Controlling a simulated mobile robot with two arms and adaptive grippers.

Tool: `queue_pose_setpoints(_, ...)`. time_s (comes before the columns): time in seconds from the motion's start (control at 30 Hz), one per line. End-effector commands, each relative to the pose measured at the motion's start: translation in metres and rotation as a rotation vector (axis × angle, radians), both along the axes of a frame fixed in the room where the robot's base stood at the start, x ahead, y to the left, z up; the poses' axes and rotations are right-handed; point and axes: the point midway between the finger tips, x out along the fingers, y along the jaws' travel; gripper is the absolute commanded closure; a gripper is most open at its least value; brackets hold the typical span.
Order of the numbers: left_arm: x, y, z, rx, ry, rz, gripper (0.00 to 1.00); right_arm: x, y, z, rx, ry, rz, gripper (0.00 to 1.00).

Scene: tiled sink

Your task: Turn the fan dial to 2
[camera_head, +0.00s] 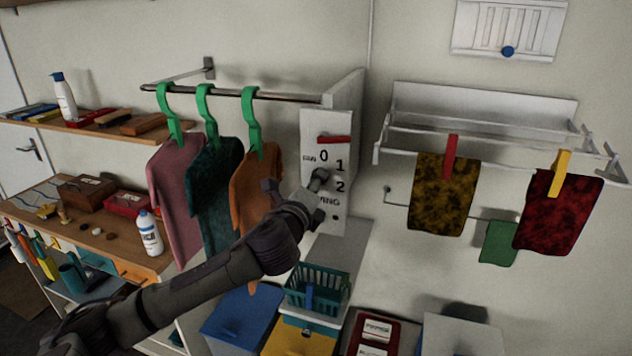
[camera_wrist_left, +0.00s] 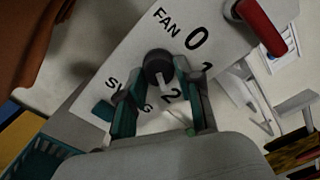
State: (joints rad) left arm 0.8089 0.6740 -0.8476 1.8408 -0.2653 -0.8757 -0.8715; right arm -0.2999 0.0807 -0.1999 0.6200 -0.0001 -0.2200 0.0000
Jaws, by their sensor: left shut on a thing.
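The fan dial (camera_wrist_left: 158,65) is a round black knob on a white panel (camera_head: 312,128), beside the numbers 0, 1 and 2. In the left wrist view a pale pointer extends from the knob on the side of the 2; its exact angle is partly hidden. My left gripper (camera_wrist_left: 161,76) has its fingers on either side of the knob and is shut on it. In the head view my left gripper (camera_head: 319,178) is at the panel beside the 2 and covers the dial. My right gripper is in neither view.
A red lever (camera_head: 334,139) sits above the numbers. Three shirts, including an orange one (camera_head: 257,188), hang on green hangers just left of my arm. A teal basket (camera_head: 318,287) stands below. A white rack (camera_head: 480,140) with hanging cloths is to the right.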

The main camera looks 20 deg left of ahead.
Motion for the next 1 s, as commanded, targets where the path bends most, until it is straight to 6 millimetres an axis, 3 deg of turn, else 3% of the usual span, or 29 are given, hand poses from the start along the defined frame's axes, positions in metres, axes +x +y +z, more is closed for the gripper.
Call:
queue_pose_setpoints(0.67,-0.0001,-0.0001,-0.0022,0.062,0.001,0.0,1.0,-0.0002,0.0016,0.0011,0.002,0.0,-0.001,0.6)
queue_pose_setpoints(0.7,-0.0001,-0.0001,-0.0022,0.062,0.001,0.0,0.6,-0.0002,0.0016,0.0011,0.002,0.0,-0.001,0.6)
queue_pose_setpoints(0.83,-0.0001,-0.0001,-0.0018,0.061,0.0,0.0,0.41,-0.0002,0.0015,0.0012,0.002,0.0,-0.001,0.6)
queue_pose_setpoints(1.0,0.0,0.0,-0.0011,0.06,-0.001,0.0,0.41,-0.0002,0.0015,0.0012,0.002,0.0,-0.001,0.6)
